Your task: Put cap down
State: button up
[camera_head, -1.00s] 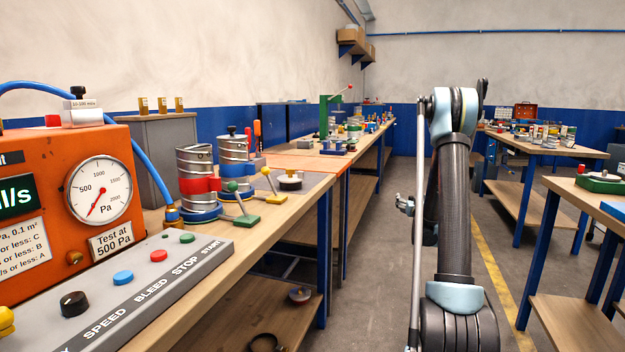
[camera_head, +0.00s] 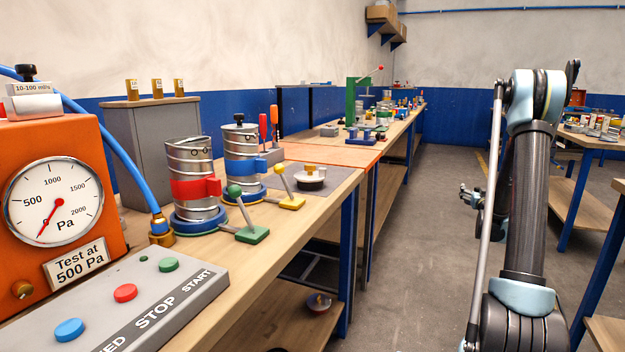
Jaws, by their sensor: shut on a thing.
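My gripper (camera_head: 469,196) shows small and dark just left of my upright arm, over the aisle and well to the right of the bench. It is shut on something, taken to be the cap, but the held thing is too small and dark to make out. My arm hides part of the wrist. A similar round piece (camera_head: 319,302) lies on the lower shelf.
Two metal duct pieces, one with a red band (camera_head: 190,188) and one with a blue band (camera_head: 243,165), stand on the bench. Green (camera_head: 251,234) and yellow (camera_head: 291,202) levers stand before them. An orange gauge box (camera_head: 55,205) is at left. The aisle floor (camera_head: 415,270) is clear.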

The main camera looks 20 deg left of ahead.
jog(key=a+r+n+g+y, duration=0.1)
jog(key=a+r+n+y, duration=0.15)
jog(key=a, duration=0.65)
jog(key=a+r+n+y, duration=0.1)
jog(key=a+r+y, duration=0.2)
jog(key=a, duration=0.6)
jog(key=s+a+r+n+g+y, duration=0.2)
jog(key=s+a+r+y, duration=0.1)
jog(key=a, duration=0.7)
jog(key=s+a+r+n+g+y, duration=0.2)
jog(key=s+a+r+n+y, duration=0.1)
jog(key=a, duration=0.7)
jog(key=s+a+r+n+g+y, duration=0.2)
jog(key=s+a+r, duration=0.3)
jog(key=a, duration=0.5)
jog(key=shift+s+a+r+y, duration=0.1)
jog(key=shift+s+r+y, duration=0.1)
jog(key=shift+r+y, duration=0.45)
jog(key=s+a+r+n+g+y, duration=0.2)
jog(key=s+a+r+n+g, duration=0.3)
jog(key=s+a, duration=0.6)
jog(key=shift+m, duration=0.65)
jog(key=shift+w+f, duration=0.15)
jog(key=shift+f, duration=4.35)
